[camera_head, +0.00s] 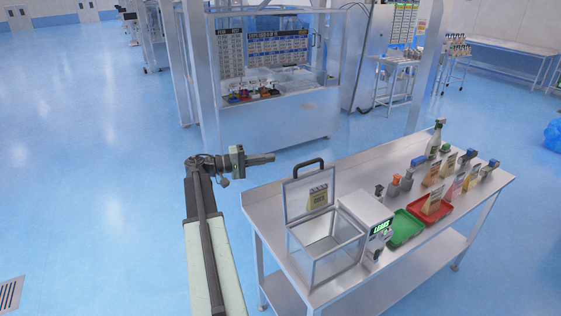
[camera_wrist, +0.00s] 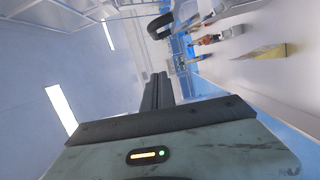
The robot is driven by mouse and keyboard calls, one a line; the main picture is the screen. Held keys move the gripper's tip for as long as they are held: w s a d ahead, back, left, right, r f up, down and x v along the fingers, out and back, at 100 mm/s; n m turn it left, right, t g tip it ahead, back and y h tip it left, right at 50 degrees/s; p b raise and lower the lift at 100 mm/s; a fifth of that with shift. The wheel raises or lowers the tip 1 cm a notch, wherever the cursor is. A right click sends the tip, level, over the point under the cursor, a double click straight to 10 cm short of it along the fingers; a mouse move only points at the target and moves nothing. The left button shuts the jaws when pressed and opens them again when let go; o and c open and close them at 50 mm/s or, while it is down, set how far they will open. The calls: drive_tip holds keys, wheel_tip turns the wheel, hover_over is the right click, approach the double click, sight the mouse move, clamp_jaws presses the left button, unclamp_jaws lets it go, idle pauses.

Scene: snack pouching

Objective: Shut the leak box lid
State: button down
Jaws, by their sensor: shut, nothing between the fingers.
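The leak box (camera_head: 324,262) is a clear, metal-framed box at the near left end of the steel table. Its lid (camera_head: 294,203) stands open, roughly upright on the box, with a dark handle (camera_head: 308,164) along its top edge. A dark loop that looks like this handle (camera_wrist: 158,27) shows in the wrist view. My gripper (camera_head: 272,157) is shut and empty, held level to the left of the handle and apart from it. Its closed fingers also show in the wrist view (camera_wrist: 157,88).
The steel table (camera_head: 437,220) carries a white unit with a LEAKS display (camera_head: 367,209), a green tray (camera_head: 403,228), a red tray (camera_head: 430,208), several pouches and a spray bottle (camera_head: 434,140). A glazed cabinet (camera_head: 270,125) stands behind. Blue floor left of the table is clear.

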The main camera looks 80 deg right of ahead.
drive_tip(key=s+d, duration=0.1)
drive_tip(key=s, duration=0.9)
drive_tip(key=shift+s+f, duration=0.15)
drive_tip(key=shift+d, duration=0.1)
